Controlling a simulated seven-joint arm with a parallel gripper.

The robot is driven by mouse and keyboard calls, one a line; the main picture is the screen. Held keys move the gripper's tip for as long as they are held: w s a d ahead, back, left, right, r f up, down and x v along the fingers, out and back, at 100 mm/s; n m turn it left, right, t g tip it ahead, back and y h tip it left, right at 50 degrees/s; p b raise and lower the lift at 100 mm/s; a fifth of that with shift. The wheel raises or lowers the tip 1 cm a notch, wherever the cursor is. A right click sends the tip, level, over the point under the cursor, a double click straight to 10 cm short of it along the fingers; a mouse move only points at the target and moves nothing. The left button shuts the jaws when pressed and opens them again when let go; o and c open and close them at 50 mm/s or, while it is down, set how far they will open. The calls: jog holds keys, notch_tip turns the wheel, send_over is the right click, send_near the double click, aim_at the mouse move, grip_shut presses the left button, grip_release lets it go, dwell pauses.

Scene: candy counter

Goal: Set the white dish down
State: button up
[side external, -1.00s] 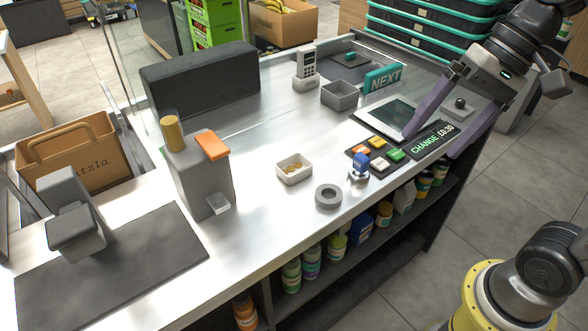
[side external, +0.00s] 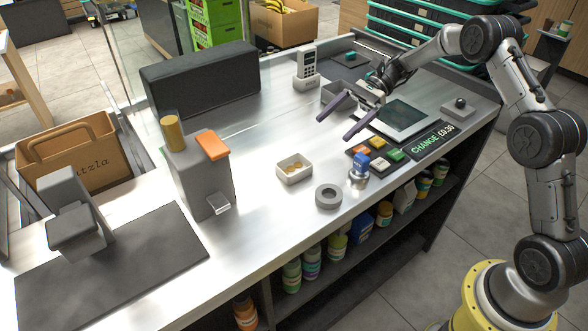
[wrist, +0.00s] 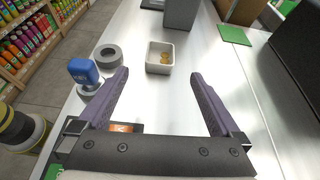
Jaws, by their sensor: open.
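The white dish (side external: 294,169) is a small square bowl with a few gold coins in it. It stands upright on the metal counter and also shows in the wrist view (wrist: 159,58), ahead of my fingers. My gripper (side external: 332,128) is open and empty, above the counter to the right of and behind the dish, apart from it. In the wrist view my two purple fingers (wrist: 160,78) are spread wide, with the dish beyond their tips and between their lines.
Coloured buttons (side external: 377,151) and a tablet screen (side external: 402,119) lie to the right. A grey dispenser (side external: 203,180) stands left of the dish. The counter behind the dish is clear.

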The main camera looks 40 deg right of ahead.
aim_at(307, 159)
jog(key=shift+s+d+f+m, duration=0.1)
jog(key=shift+d+f+m, duration=0.05)
jog(key=shift+f, duration=0.4)
jog(key=shift+d+f+m, duration=0.1)
jog(key=shift+f+m, duration=0.05)
jog(key=shift+f, duration=0.35)
jog(key=x, duration=0.7)
jog(key=shift+a, duration=0.35)
jog(key=shift+x, duration=2.8)
jog(key=shift+r, duration=0.1)
jog(key=c, duration=1.4)
